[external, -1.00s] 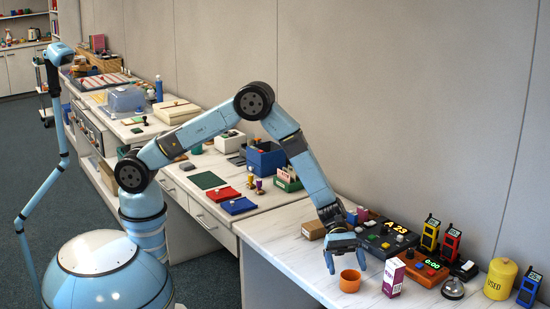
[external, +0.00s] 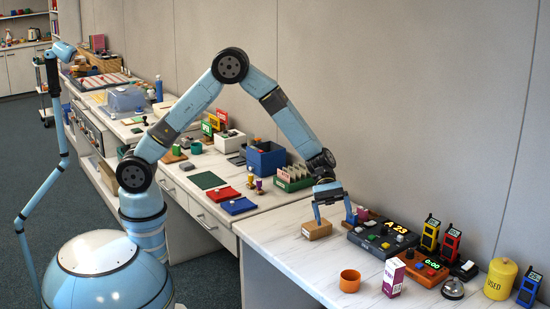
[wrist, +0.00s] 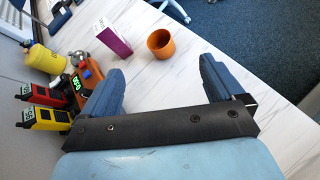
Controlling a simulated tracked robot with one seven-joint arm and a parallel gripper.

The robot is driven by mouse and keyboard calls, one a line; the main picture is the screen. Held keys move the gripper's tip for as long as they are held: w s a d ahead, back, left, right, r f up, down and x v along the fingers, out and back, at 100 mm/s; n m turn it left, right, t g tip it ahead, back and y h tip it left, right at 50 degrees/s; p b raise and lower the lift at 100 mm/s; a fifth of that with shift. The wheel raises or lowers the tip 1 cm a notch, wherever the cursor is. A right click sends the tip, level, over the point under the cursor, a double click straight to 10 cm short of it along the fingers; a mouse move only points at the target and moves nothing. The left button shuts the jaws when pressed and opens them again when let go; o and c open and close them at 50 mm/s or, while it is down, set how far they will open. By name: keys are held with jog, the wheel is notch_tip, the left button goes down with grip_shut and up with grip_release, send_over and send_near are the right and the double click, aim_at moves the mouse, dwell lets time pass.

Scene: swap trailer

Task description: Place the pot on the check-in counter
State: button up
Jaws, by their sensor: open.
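The small orange pot (external: 349,283) stands upright on the white marble-patterned counter (external: 290,262), near its front edge. It also shows in the wrist view (wrist: 160,44), beyond my fingers. My gripper (external: 333,217) is open and empty, pointing down behind and left of the pot and apart from it. In the external view its fingers overlap a brown box (external: 317,231); I cannot tell whether they touch it. The wrist view shows bare counter between the spread fingers (wrist: 158,78). No counter carries a readable check-in label.
A purple-and-white carton (external: 393,277) stands right of the pot. A lower desk with red and blue folders (external: 237,206) adjoins at left.

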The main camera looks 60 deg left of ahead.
jog(key=s+a+r+m+t+y, duration=0.2)
jog(key=a+r+m+t, duration=0.1)
jog(key=a+r, duration=0.9)
jog(key=s+a+r+m+t+y, duration=0.25)
jog(key=a+r, duration=0.45)
jog(key=a, duration=0.9)
jog(key=s+a+r+m+t+y, duration=0.2)
jog(key=s+a, duration=0.6)
jog(key=a, duration=0.5)
jog(key=s+a+r+m+t+y, duration=0.2)
jog(key=s+a, duration=0.6)
jog(key=a, duration=0.5)
jog(key=shift+s+r+m+t+y, duration=0.3)
jog(key=shift+r+t+y, duration=0.5)
jog(key=shift+y, duration=0.45)
